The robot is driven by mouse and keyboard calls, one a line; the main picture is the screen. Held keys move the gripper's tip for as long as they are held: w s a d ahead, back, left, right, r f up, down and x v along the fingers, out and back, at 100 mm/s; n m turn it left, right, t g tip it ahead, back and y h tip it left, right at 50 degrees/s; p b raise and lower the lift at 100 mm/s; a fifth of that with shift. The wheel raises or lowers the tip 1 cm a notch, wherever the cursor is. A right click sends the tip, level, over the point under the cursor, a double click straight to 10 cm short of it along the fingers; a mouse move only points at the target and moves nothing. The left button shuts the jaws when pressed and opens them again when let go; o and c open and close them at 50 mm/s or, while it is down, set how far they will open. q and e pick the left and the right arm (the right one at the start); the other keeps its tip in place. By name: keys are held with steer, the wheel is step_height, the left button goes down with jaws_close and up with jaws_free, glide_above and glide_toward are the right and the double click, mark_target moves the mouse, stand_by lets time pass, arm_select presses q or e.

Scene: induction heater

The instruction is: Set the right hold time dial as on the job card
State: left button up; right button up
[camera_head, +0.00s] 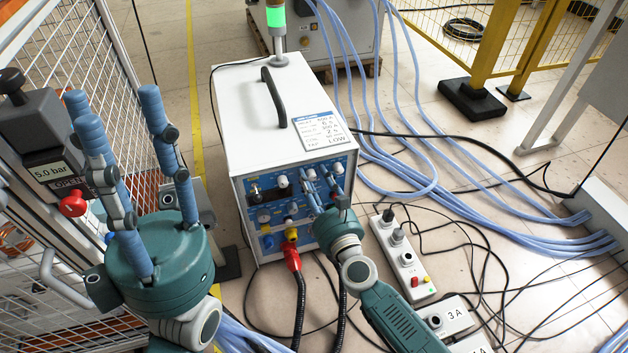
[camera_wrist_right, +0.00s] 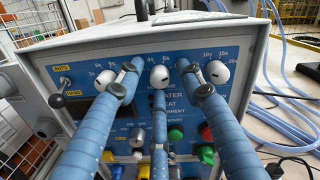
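The white induction heater (camera_head: 252,105) has a blue front panel with three white dials in its upper row: left (camera_wrist_right: 105,80), middle (camera_wrist_right: 160,77) and right (camera_wrist_right: 218,72). Marks of 10s, 15s and 20s show around the right dial. My right gripper (camera_wrist_right: 159,72) is open at the panel. Its two upper fingertips are on either side of the middle dial and the third finger is below it; contact cannot be told. The job card (camera_head: 320,130) lies on the heater's top; its small print is mostly unreadable, with "LOW" on the bottom line. My left gripper (camera_head: 112,108) is open and empty, fingers upward.
A black handle (camera_head: 274,97) stands on the heater's top. A red cable plug (camera_head: 291,256) sticks out below the panel. A grey box with a red knob (camera_head: 72,204) reads 5.0 bar at left, near my left gripper. A switch strip (camera_head: 402,258) and cables lie on the floor at right.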

jaws_close()
